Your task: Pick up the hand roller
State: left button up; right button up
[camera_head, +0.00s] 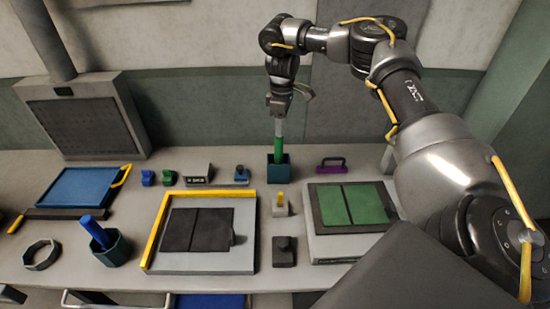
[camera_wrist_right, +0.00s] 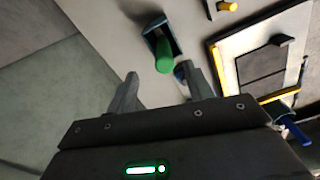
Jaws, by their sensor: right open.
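A tool with an upright green handle (camera_head: 278,129), which looks like the hand roller, stands in a dark teal holder (camera_head: 278,178) at the back middle of the bench. Its lower end is hidden inside the holder. My right gripper (camera_head: 279,112) points down just above the handle. In the right wrist view, my right gripper (camera_wrist_right: 160,90) is open. The rounded green handle end (camera_wrist_right: 165,56) shows between and beyond its fingertips, with no visible grip on it. My left gripper is not in view.
A yellow-edged board (camera_head: 245,262) with dark plates lies in front, and a board with green plates (camera_head: 352,205) to the right. A purple-handled piece (camera_head: 331,166) stands right of the holder. A cup (camera_head: 113,255) with a blue-handled tool stands at left. Small blocks line the back.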

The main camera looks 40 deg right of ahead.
aim_at(279, 149)
jog(key=shift+s+f, duration=0.2)
notch_tip(279, 149, down, 4)
jog(key=shift+a+f+p, duration=0.1)
jog(key=shift+f+p, duration=0.05)
jog(key=shift+p, duration=0.2)
jog(key=shift+f, duration=0.3)
jog(key=f+p, duration=0.2)
jog(key=f, duration=0.2)
jog(key=shift+w+a+f+p, duration=0.25)
jog(key=shift+w+a+p, duration=0.05)
jog(key=shift+p, duration=0.1)
jog(key=shift+f, duration=0.35)
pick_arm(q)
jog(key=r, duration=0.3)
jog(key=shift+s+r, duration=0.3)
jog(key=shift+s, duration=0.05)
pick_arm(e)
jog(key=shift+s+r, duration=0.1)
jog(key=shift+c, duration=0.4)
